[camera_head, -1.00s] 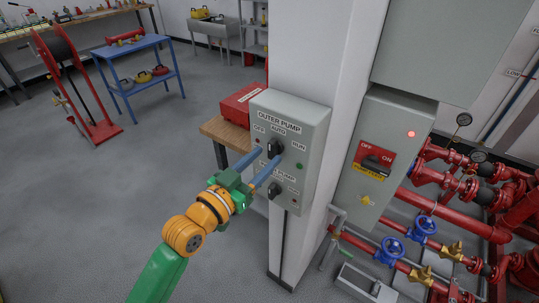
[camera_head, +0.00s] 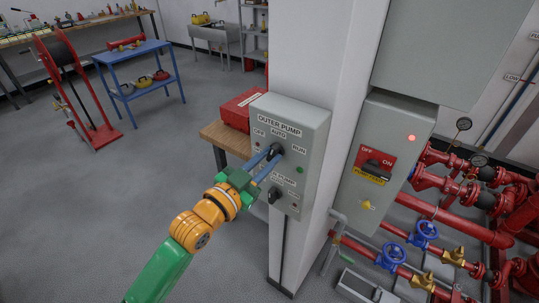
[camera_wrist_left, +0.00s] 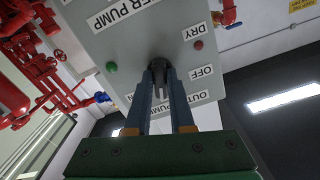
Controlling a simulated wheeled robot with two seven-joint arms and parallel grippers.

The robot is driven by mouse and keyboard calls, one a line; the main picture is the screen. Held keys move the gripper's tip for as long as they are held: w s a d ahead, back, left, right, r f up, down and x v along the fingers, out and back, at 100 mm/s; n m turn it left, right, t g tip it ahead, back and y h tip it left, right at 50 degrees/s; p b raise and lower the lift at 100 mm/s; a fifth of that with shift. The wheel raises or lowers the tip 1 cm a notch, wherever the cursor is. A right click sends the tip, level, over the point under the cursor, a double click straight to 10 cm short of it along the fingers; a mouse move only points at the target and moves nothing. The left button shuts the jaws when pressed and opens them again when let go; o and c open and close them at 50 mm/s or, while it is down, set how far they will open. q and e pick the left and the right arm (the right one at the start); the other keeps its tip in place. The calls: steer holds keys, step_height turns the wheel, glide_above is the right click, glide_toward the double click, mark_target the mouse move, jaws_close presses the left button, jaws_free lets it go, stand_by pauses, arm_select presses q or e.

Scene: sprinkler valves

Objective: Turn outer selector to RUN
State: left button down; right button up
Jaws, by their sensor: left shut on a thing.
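The grey control box (camera_head: 314,125) on the white column carries the OUTER PUMP label, with OFF, AUTO and RUN around the dark outer selector (camera_head: 277,148). My left gripper (camera_head: 270,157) has its blue fingers on either side of that knob and is shut on it. The left wrist view, upside down, shows the outer selector (camera_wrist_left: 160,70) between the fingertips. Where its pointer stands is hard to tell behind the fingers. A second dark knob (camera_head: 274,195) sits lower on the box, by the partly hidden lower PUMP label. My right gripper is not in view.
A red toolbox (camera_head: 240,108) sits on a wooden bench behind the box.

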arm_select(q)
steer(key=m, duration=0.3)
steer(key=m+p, duration=0.1)
steer(key=m, duration=0.1)
steer(key=shift+r+m, duration=0.1)
steer(key=shift+m, duration=1.9)
steer(key=c, duration=0.7)
jaws_free()
